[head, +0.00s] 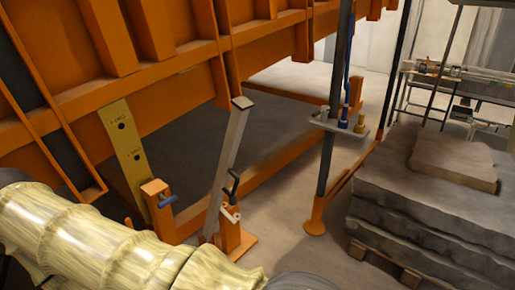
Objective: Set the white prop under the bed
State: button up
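The white prop (229,160) is a long pale bar standing tilted under the orange bed (160,85), its top leaning right. Its capped top end is close to a bed bracket (224,85); I cannot tell whether they touch. Its foot is at a short orange post (236,236) with a white hook-shaped part (230,214). A black handle (232,184) sits beside the bar's lower half. My ribbed, pale yellow arm crosses the lower left, in front of the base. My gripper's fingers do not show.
A yellow plate with holes (126,148) hangs left, near an orange post with a blue handle (155,205). A dark upright pole (328,160) carries a small shelf (338,124). Stacked grey slabs (430,205) stand right. Bare floor (285,245) lies between prop and slabs.

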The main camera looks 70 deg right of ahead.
aim_at(242, 105)
jog(key=z, duration=2.2)
jog(key=k, duration=0.6)
jog(key=z, duration=0.5)
jog(key=i, duration=1.4)
jog(key=u, duration=0.75)
